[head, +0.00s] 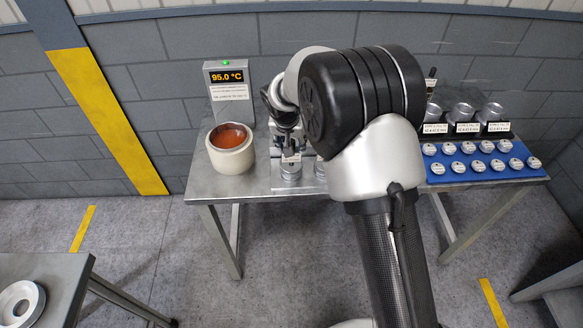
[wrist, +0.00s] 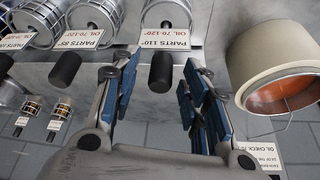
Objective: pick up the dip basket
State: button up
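In the wrist view, a metal wire-cage cylinder (wrist: 175,12), which looks like a dip basket, lies at the top with a card reading "PARTS 110°, OIL 70-120°". A black grip (wrist: 160,72) shows below the card. My gripper (wrist: 160,75) is open, its blue-padded fingers on either side of this grip in the picture. I cannot tell whether they touch it. A similar cage (wrist: 95,15) with its own card and black grip (wrist: 65,69) is to the left. In the head view, my gripper (head: 289,142) is above the table, and my arm hides much behind it.
A cream pot (head: 231,152) with orange-brown contents stands left of my gripper. Behind it is a display (head: 229,92) reading 95.0 °C. At the right are a blue mat (head: 470,178) with several round metal parts and labelled metal cylinders (head: 462,112). A second table (head: 60,285) is front left.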

grip_shut()
dwell(0.3)
dwell(0.6)
jog(key=shift+w+r, duration=0.2)
